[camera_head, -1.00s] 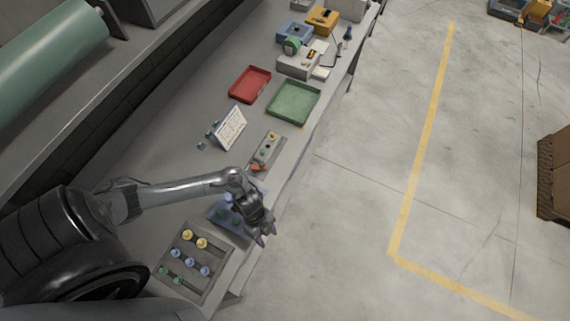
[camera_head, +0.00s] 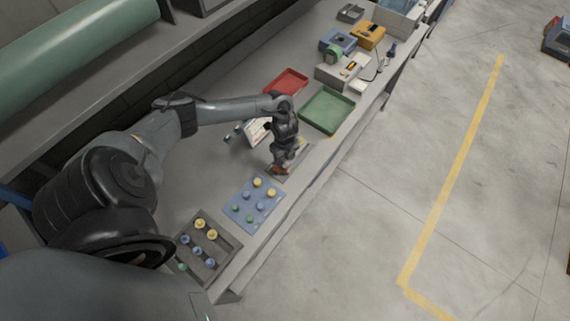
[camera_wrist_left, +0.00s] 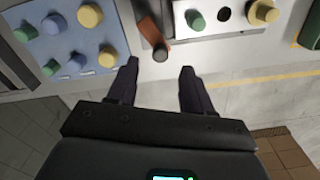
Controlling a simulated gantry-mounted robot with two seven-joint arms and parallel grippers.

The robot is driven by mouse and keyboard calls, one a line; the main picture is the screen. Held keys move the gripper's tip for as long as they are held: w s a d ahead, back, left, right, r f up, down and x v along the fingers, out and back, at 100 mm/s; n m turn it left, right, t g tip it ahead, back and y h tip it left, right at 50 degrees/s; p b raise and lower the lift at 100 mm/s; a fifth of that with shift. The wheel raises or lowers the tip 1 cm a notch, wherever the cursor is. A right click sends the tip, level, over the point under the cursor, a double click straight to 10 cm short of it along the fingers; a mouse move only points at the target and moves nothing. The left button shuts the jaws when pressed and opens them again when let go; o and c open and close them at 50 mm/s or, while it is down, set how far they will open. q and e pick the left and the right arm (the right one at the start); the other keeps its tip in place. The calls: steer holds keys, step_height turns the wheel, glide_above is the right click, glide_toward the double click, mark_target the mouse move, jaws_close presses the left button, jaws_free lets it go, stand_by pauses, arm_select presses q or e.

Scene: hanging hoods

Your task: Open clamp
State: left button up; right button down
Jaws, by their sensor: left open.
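The clamp shows in the left wrist view as an orange-brown lever (camera_wrist_left: 150,33) with a dark round end, at the edge of a grey fixture (camera_wrist_left: 222,18). The fixture also carries a green peg, a dark hole and a yellow peg. In the head view a bit of the orange lever (camera_head: 279,170) shows just below my left gripper (camera_head: 287,164), which hides most of the fixture. In the left wrist view my left gripper (camera_wrist_left: 159,66) is open and empty. Its fingertips are on either side of the lever's round end in the picture, apart from it. My right gripper is out of view.
A blue board (camera_head: 238,213) with several pegs stands nearer on the bench, beside a grey tray (camera_head: 228,243) with more pegs. A green tray (camera_head: 328,110), a red tray (camera_head: 287,81) and a white tilted card (camera_head: 257,131) lie beyond. Open floor is to the right.

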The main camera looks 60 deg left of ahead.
mark_target(284, 167)
arm_select(q)
steer(key=shift+f, duration=2.6)
jaws_close()
steer(key=shift+s+d+f+m+b, duration=0.1)
steer(key=shift+s+d+m+b, duration=0.1)
steer(key=shift+m+b, duration=0.75)
steer(key=m, duration=0.3)
steer(key=shift+s+d, duration=0.25)
steer(key=shift+s, duration=0.15)
